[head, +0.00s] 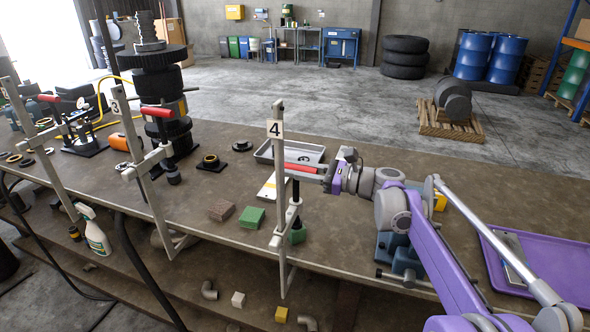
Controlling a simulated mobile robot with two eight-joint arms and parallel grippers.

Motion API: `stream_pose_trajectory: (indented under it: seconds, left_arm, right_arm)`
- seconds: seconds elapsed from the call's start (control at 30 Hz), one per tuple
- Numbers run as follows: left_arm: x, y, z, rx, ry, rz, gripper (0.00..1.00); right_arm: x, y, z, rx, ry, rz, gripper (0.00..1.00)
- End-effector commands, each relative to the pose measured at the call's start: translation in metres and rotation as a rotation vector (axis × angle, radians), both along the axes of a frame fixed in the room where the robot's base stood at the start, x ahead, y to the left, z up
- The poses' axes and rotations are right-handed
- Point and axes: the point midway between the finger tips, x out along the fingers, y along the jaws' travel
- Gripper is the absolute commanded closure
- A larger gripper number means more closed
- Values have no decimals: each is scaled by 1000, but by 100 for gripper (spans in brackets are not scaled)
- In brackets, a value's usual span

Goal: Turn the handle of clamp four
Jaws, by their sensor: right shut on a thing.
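Clamp four (280,205) stands upright at the front edge of the workbench, with a white label marked 4 on its grey bar. Its red handle (301,168) points right from the bar, roughly level. The purple and grey right arm comes in from the right, and my right gripper (325,174) is shut on the right end of the red handle. The jaws partly hide that end. The clamp's black screw part (295,205) hangs below, above a green block on the bench. My left gripper is not in view.
Clamp three (140,155) stands to the left with its own red handle. A grey tray (262,152) lies behind clamp four. Brown (221,210) and green (252,217) blocks sit left of it. A purple tray (570,262) lies at the right, and a blue vise is under my right arm.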

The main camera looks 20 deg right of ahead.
Motion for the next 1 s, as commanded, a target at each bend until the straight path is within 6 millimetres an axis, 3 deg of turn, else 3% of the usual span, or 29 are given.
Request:
stream_pose_trajectory:
  seconds: [0.47,0.77,1.0]
  left_arm:
    - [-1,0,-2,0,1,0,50]
    - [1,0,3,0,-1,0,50]
    - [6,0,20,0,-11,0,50]
  right_arm:
    - [0,1,1,1,-1,-133,100]
    - [0,2,2,3,-1,-392,100]
    - [1,2,5,5,-4,-617,100]
